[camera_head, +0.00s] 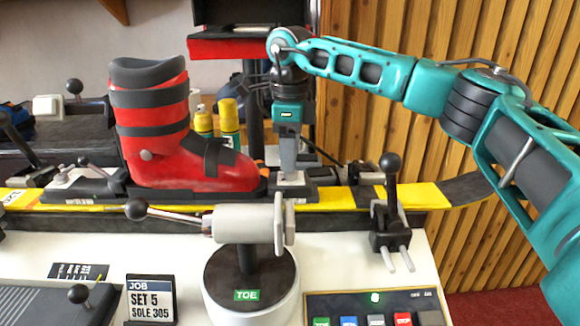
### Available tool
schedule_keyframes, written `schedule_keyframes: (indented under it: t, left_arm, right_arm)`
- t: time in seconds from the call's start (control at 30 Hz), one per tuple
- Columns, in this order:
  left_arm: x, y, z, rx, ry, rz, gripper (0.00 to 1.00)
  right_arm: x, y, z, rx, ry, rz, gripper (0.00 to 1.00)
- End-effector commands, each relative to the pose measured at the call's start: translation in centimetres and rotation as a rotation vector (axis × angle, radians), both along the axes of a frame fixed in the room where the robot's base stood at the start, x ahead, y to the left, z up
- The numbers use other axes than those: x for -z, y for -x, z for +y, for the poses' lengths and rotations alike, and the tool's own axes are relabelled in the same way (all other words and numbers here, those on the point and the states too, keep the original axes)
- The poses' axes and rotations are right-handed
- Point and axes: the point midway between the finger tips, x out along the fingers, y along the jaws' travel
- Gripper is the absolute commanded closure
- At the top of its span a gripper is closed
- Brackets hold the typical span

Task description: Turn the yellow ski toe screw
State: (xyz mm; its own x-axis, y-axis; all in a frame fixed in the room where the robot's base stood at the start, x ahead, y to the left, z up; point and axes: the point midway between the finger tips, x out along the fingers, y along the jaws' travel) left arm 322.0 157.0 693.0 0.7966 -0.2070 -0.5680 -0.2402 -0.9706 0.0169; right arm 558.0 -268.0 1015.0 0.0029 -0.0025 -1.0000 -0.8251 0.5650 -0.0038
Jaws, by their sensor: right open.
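The yellow ski (330,198) lies across the bench, its dark tip at the right. A red boot (190,172) with grey straps stands upright on it. The toe piece (312,192) sits on the ski just right of the boot's toe. My right gripper (291,178) points down at the toe piece, its fingertips at or just above it; I cannot tell whether they touch. The screw itself is hidden or too small to make out. My right gripper is open, its fingers seen nearly edge-on. My left gripper is not in view.
A grey cylinder device (240,224) on a round base labelled TOE stands in front of the ski. A black-knobbed lever (390,205) stands to its right. A button panel (375,306), a job card (150,300) and yellow bottles (228,117) are around.

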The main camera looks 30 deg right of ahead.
Motion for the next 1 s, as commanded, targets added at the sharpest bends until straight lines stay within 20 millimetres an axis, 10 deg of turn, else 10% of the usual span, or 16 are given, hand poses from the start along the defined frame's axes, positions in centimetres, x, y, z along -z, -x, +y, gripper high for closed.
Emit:
schedule_keyframes:
  t: [0.57, 1.0]
  left_arm:
    - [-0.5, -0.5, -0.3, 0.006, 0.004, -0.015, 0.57]
    - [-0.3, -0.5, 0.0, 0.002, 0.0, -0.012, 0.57]
  right_arm:
    - [3.0, 0.0, 0.0, 0.0, -0.001, -0.001, 0.44]
    - [3.0, 0.0, 0.0, -0.001, -0.001, -0.001, 0.86]
